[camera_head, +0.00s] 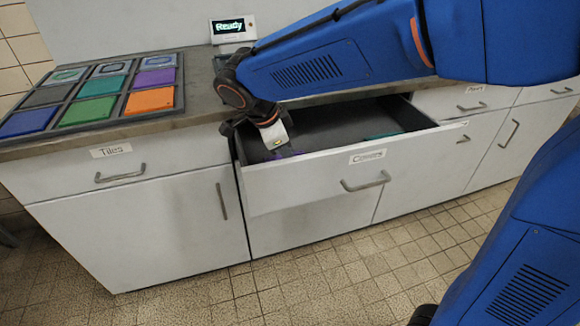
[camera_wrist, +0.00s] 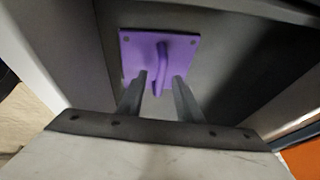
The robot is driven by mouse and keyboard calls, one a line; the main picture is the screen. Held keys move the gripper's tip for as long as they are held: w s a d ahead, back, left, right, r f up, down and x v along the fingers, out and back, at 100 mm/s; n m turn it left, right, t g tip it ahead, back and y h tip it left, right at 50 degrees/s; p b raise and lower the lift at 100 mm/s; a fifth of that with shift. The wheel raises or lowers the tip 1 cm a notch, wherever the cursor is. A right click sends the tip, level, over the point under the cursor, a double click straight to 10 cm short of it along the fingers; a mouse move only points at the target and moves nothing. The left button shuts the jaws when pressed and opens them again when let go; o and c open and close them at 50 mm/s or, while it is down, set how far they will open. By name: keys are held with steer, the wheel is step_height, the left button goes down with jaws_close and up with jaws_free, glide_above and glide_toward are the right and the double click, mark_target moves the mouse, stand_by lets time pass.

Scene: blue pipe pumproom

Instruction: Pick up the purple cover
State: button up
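The purple cover (camera_wrist: 140,48) is a flat purple plate with a raised handle, lying in the open drawer in the wrist view. In the head view only a small purple bit (camera_head: 296,153) of it shows by the drawer's front wall. My gripper (camera_wrist: 162,84) is open, its two fingers apart on either side of the handle's near end. I cannot tell how far above the plate the fingertips are. In the head view my gripper (camera_head: 275,145) reaches down into the left part of the drawer (camera_head: 310,178).
A green piece (camera_head: 382,134) lies in the right part of the drawer. The drawer's walls stand close around my gripper. A tray of coloured tiles (camera_head: 100,90) sits on the counter at left. A small "Ready" display (camera_head: 232,29) stands at the back.

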jaws_close()
stand_by(1.4)
